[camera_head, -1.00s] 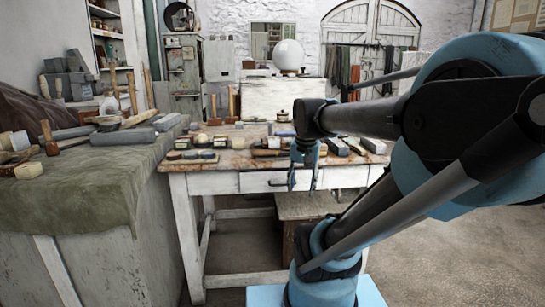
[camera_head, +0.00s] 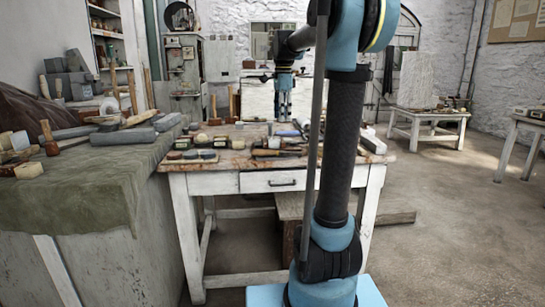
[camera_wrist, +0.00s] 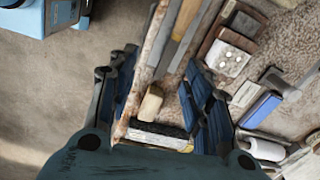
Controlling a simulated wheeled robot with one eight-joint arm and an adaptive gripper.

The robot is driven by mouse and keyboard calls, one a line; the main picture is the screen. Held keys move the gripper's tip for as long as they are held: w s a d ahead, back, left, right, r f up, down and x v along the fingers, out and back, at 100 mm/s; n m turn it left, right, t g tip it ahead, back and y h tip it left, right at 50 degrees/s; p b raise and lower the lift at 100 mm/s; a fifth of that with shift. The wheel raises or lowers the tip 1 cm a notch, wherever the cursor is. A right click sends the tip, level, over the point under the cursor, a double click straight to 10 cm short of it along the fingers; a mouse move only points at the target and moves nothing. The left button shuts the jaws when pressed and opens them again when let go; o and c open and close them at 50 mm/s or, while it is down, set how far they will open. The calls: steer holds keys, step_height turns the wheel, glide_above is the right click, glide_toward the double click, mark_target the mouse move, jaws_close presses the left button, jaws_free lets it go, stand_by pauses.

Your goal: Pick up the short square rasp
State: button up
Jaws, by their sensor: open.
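My gripper (camera_head: 284,104) is open and empty, pointing down above the back of the white-legged worktable (camera_head: 212,165). In the wrist view, its blue fingers (camera_wrist: 163,100) stand apart over the table's edge. Between them shows a grey bar-shaped tool (camera_wrist: 172,52) with a pale wooden handle (camera_wrist: 151,103). It may be the short square rasp, but I cannot tell for sure. A brush-like block (camera_wrist: 160,138) with dark bristles lies beside the handle, partly hidden by my gripper body.
A dark wooden box with a white dotted insert (camera_wrist: 228,58), a blue-and-white block (camera_wrist: 262,108) and a white roll (camera_wrist: 264,149) lie right of the fingers. A cloth-covered bench (camera_head: 90,190) stands left. Open floor lies right of the table.

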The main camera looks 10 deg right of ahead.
steer(key=shift+m, duration=0.8)
steer(key=w+f, duration=0.1)
steer(key=f, duration=0.4)
steer(key=w+f, duration=0.1)
steer(key=f, duration=0.5)
steer(key=w+f, duration=0.1)
steer(key=f, duration=0.4)
steer(key=shift+w+a+f, duration=0.15)
steer(key=shift+w, duration=0.1)
steer(key=shift+c, duration=0.6)
jaws_close()
